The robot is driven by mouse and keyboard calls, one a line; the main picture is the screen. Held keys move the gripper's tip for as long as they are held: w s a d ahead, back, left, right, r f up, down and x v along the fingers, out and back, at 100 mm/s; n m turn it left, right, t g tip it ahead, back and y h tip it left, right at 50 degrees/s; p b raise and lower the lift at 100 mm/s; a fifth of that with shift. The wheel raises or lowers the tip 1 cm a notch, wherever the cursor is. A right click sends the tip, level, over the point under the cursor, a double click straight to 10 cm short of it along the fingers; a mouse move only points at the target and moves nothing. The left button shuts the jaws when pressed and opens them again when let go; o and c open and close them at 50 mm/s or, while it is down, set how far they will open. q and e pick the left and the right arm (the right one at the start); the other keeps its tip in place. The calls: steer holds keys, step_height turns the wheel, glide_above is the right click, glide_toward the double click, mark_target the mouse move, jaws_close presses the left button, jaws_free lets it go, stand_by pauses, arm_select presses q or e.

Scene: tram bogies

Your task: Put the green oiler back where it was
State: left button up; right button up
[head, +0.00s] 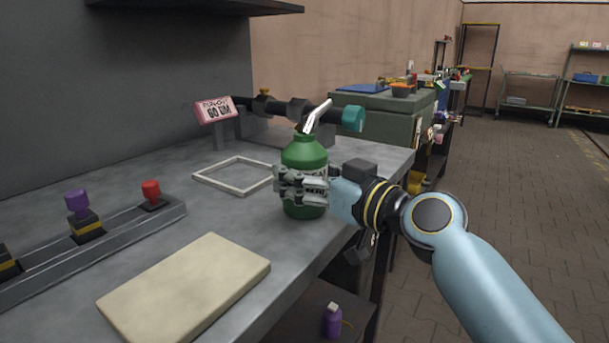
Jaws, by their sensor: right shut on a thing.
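The green oiler (304,153) is a round bottle with a sloped shoulder and a thin metal spout that points up and to the right. It is upright near the right edge of the grey bench (224,217). My right gripper (287,187) is shut on the oiler's body from the right, and its fingers hide part of the label. I cannot tell whether the oiler's base touches the bench. A pale square frame (202,180) lies flat on the bench just left of the oiler, empty inside. My left gripper is not in view.
A beige board (185,288) lies at the bench front. A rail (110,231) with purple and red knobs is at left. Behind the oiler is a dark pipe with a teal end (353,118) and a pink sign (213,109). A purple bottle (332,320) stands below the bench.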

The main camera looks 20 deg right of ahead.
steer(key=shift+r, duration=0.1)
steer(key=o, duration=1.7)
steer(key=shift+f, duration=0.2)
